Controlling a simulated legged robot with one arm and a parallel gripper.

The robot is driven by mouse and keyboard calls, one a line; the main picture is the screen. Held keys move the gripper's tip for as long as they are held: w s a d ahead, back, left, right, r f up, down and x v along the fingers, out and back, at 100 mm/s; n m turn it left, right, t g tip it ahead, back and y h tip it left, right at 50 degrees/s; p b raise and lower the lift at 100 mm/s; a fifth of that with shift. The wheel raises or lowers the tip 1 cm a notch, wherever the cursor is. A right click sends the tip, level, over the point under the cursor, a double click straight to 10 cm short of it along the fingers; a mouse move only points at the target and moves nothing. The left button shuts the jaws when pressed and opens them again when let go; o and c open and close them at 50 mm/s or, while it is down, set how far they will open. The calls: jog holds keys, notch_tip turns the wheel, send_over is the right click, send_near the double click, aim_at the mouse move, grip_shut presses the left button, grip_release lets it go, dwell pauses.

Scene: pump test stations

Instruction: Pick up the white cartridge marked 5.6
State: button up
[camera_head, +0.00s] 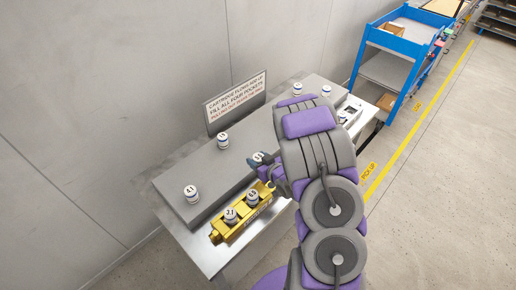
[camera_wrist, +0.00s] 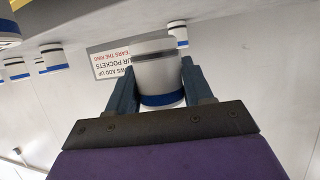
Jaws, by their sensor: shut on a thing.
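My gripper (camera_wrist: 163,85) is shut on a white cartridge (camera_wrist: 157,72) with a blue band, seen between the two dark fingers in the wrist view. In the head view the held cartridge (camera_head: 258,157) shows just left of my gripper, over the grey block, partly hidden by the fingers. Its number is not readable, so I cannot tell whether it is the one marked 5.6. I cannot tell whether it touches the block. Other white cartridges stand on the grey block (camera_head: 165,187): one at the front left (camera_head: 191,194), one near the sign (camera_head: 222,141), two at the far end (camera_head: 297,89).
A yellow tray (camera_head: 216,236) on the metal table (camera_head: 203,247) holds two cartridges (camera_head: 231,216). A sign (camera_head: 235,103) stands behind the block by the wall. A black-and-white device (camera_head: 350,112) sits at the far end. A blue cart (camera_head: 392,42) is beyond; open floor lies right.

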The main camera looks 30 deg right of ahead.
jog(key=shift+s+a+r+p, duration=0.15)
jog(key=shift+s+p, duration=0.3)
jog(key=shift+p, duration=0.6)
jog(key=shift+s+a+p, duration=0.2)
jog(key=shift+s+p, duration=0.2)
jog(key=shift+p, duration=0.6)
jog(key=shift+s+a+r+p, duration=0.15)
jog(key=shift+s+p, duration=0.3)
jog(key=shift+p, duration=0.6)
jog(key=shift+f, duration=0.1)
